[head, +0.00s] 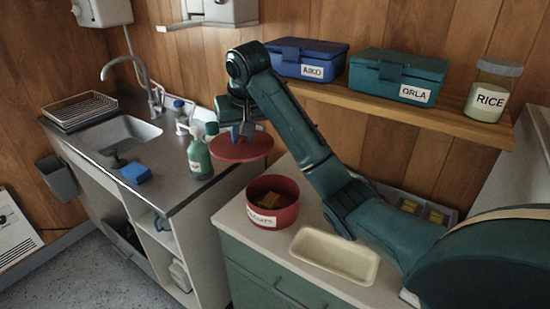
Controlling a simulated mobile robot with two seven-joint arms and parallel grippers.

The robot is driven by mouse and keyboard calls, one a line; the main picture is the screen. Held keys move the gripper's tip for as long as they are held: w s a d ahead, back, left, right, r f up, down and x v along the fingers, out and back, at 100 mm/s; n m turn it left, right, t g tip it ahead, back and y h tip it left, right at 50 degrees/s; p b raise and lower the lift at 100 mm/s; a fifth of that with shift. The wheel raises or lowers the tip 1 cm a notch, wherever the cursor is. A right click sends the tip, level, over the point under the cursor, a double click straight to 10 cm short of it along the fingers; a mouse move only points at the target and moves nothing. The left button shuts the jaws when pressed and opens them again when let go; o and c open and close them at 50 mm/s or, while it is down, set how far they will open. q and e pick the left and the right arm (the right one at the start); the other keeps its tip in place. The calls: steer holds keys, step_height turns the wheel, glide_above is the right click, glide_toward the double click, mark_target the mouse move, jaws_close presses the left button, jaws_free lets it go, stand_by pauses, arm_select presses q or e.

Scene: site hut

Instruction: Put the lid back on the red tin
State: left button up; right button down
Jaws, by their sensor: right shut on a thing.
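The red tin (285,216) stands open on the pale counter, with brown pieces inside and a white label on its front. My right gripper (243,133) is shut on the round red lid (250,150). It holds the lid level in the air, above and a little to the left of the tin in the picture, apart from its rim. The fingertips are small and partly hidden by the wrist. My left gripper is not in view.
A cream tray (335,262) sits right of the tin. Boxes labelled AIKO (300,62) and ORLA (390,80) and a RICE jar (492,92) stand on the wall shelf (420,115).

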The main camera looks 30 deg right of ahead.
steer(key=s+d+f+m, duration=0.1)
steer(key=d+f, duration=0.2)
steer(key=f, duration=0.4)
steer(key=s+d+f+m+h, duration=0.1)
steer(key=d+f, duration=0.3)
steer(key=f, duration=0.3)
steer(key=shift+f, duration=0.4)
steer(key=shift+s+a+f, duration=0.1)
steer(key=shift+s+f, duration=0.05)
steer(key=shift+f, duration=0.15)
stand_by(1.6)
steer(key=c, duration=1.2)
jaws_free()
steer(key=shift+c, duration=0.2)
steer(key=shift+o, duration=0.6)
steer(key=o, duration=0.4)
steer(key=shift+r, duration=0.1)
